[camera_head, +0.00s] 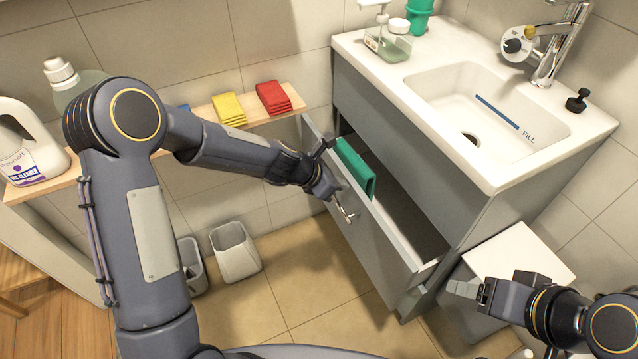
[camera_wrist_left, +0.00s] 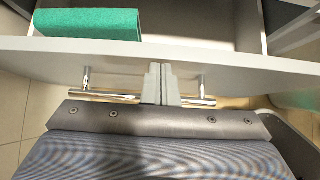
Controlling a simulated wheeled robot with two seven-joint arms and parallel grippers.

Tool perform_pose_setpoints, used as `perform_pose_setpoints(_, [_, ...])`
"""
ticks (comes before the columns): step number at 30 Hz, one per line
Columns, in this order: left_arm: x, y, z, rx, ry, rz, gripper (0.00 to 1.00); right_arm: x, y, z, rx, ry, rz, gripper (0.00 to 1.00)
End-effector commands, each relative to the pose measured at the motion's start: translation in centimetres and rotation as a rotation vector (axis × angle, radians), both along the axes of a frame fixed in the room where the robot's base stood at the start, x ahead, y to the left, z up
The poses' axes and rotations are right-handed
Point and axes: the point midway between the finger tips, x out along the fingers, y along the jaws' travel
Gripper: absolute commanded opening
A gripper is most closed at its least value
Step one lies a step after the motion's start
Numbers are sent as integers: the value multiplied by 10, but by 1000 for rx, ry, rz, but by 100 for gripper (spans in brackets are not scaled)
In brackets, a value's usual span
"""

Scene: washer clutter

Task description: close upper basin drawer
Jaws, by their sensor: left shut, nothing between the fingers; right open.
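The upper basin drawer (camera_head: 370,243) is a grey drawer pulled out from the cabinet under the basin. Its front panel and bar handle (camera_head: 347,214) face the lower left. A folded green cloth (camera_head: 356,168) lies in its left part and also shows in the left wrist view (camera_wrist_left: 88,24). My left gripper (camera_head: 337,190) is shut and empty at the drawer front near the handle. In the left wrist view its fingers (camera_wrist_left: 160,82) are together in front of the panel, over the handle bar (camera_wrist_left: 110,95); I cannot tell if they touch. My right gripper (camera_head: 467,289) is open and empty at the lower right.
The white basin (camera_head: 487,113) with a tap (camera_head: 558,45) tops the cabinet. A wooden shelf (camera_head: 190,121) at left carries yellow (camera_head: 228,109) and red cloths (camera_head: 273,97) and bottles. Floor in front is clear, beside small bins (camera_head: 235,252).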

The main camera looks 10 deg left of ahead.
Motion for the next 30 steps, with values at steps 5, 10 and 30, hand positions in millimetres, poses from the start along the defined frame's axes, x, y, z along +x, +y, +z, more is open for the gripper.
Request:
perform_pose_setpoints(5, [16,-26,4,1,1,-4,0,0,0,21,0,0,0,63])
perform_pose_setpoints(10, [29,-43,3,1,1,-1,0,0,0,32,0,0,0,63])
perform_pose_setpoints(30, [41,-60,0,0,0,0,0,0,0,41,0,0,0,63])
